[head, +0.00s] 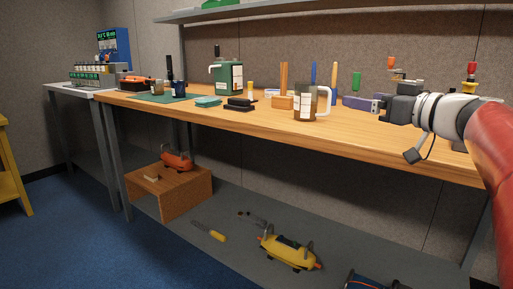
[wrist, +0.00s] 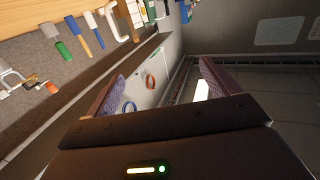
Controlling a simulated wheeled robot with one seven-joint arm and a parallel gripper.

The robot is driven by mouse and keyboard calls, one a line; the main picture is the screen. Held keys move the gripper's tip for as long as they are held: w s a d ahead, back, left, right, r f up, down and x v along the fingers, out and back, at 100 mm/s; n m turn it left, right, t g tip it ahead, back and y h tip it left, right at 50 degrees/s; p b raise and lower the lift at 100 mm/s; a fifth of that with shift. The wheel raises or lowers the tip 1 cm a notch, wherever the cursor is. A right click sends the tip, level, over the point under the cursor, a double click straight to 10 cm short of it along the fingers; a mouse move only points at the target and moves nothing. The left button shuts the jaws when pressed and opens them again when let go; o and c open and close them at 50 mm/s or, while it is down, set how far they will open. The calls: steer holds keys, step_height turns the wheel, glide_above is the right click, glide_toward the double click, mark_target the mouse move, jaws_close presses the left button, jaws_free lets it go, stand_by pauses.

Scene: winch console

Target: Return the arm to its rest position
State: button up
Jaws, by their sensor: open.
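My gripper (head: 392,106) shows at the right of the head view, above the back right part of the wooden workbench (head: 440,160). My red and white arm reaches to it from the right edge. In the wrist view my gripper (wrist: 161,72) has its two fingers wide apart, with nothing held between them.
A shelf (head: 290,12) runs above. A yellow tool (head: 288,253) lies on the lower shelf. Blue floor (head: 90,240) is open at left.

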steer(key=s+d+f+m+g+h, duration=0.1)
steer(key=s+f+m+g+h, duration=0.1)
steer(key=s+f+m+h, duration=1.05)
steer(key=s+a+f+n+g+y, duration=0.1)
steer(key=s+a+f+n+g, duration=0.2)
steer(key=s+f, duration=0.4)
steer(key=s+a+f+n+g+y, duration=0.2)
steer(key=s+a+f, duration=0.4)
steer(key=f, duration=0.7)
steer(key=s+n+g, duration=0.1)
steer(key=g, duration=0.1)
steer(key=shift+a+f+g, duration=0.25)
steer(key=shift+f+g, duration=0.05)
